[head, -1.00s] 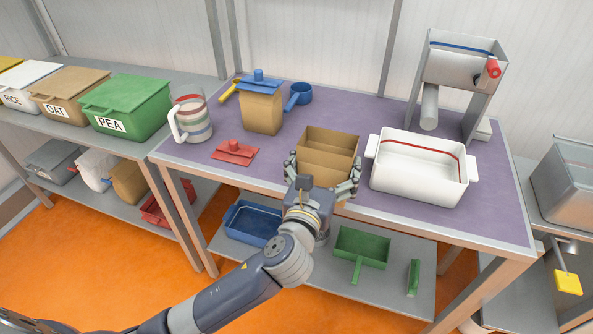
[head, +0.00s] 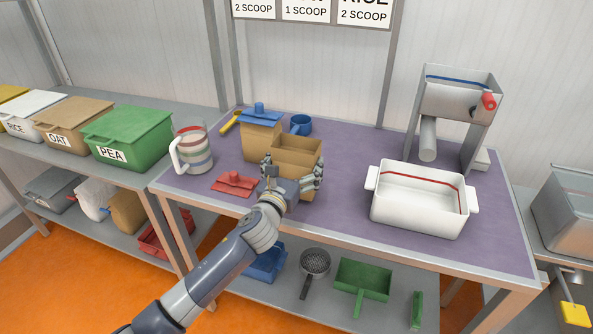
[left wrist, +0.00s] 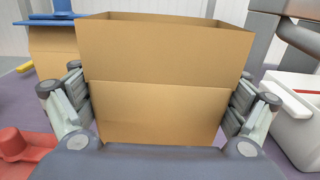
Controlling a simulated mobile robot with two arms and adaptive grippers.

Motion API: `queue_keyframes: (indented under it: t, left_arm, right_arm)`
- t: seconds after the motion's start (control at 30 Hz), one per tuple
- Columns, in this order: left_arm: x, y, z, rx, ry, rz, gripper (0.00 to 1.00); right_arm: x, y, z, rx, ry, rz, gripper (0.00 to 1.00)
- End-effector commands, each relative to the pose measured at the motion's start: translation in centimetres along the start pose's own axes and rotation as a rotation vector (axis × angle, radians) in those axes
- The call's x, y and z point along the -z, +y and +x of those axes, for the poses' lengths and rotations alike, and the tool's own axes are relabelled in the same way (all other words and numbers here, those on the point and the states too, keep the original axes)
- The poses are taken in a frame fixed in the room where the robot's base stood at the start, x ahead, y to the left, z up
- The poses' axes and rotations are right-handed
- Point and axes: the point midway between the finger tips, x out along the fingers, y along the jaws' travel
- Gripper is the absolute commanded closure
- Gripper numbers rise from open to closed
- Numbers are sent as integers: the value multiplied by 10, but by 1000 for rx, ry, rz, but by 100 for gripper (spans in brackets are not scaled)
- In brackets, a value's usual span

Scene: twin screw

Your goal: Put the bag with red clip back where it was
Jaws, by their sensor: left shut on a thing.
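An open brown bag (head: 298,150) with no clip on it is between the fingers of my left gripper (head: 292,172), which is shut on its two sides. The bag is upright; whether its base touches the table is unclear. It also fills the middle of the left wrist view (left wrist: 160,110). The red clip (head: 235,184) lies on the purple table top, left of the gripper; it also shows in the left wrist view (left wrist: 18,150). A second brown bag (head: 258,144) with a blue clip (head: 259,115) stands just behind and left. My right gripper is not in view.
A striped jug (head: 192,148) stands left of the clip. A blue scoop (head: 300,124) is behind the bags. A white tub (head: 418,210) and a grey machine (head: 455,100) stand right. The table's middle, between bag and tub, is clear.

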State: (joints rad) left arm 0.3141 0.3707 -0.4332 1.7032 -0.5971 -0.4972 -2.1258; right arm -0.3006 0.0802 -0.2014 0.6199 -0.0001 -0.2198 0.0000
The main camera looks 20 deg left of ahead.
Motion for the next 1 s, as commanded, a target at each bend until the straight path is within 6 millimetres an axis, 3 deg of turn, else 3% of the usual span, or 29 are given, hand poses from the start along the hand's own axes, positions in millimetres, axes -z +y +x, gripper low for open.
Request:
queue_keyframes:
  t: [0.03,0.13,0.47,0.5,0.53,1.0]
  left_arm:
    - [13,-1,-1,1,6,-4,38]
    - [23,-1,-1,0,4,-2,38]
    - [25,-1,-1,1,2,1,38]
    - [26,-1,-1,1,2,0,7]
    - [25,-1,-1,1,2,0,0]
    - [21,-1,-1,1,2,0,0]
  right_arm:
    - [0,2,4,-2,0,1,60]
    - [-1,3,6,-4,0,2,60]
    - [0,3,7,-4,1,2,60]
    - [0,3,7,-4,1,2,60]
    - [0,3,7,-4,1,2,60]
    - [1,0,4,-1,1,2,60]
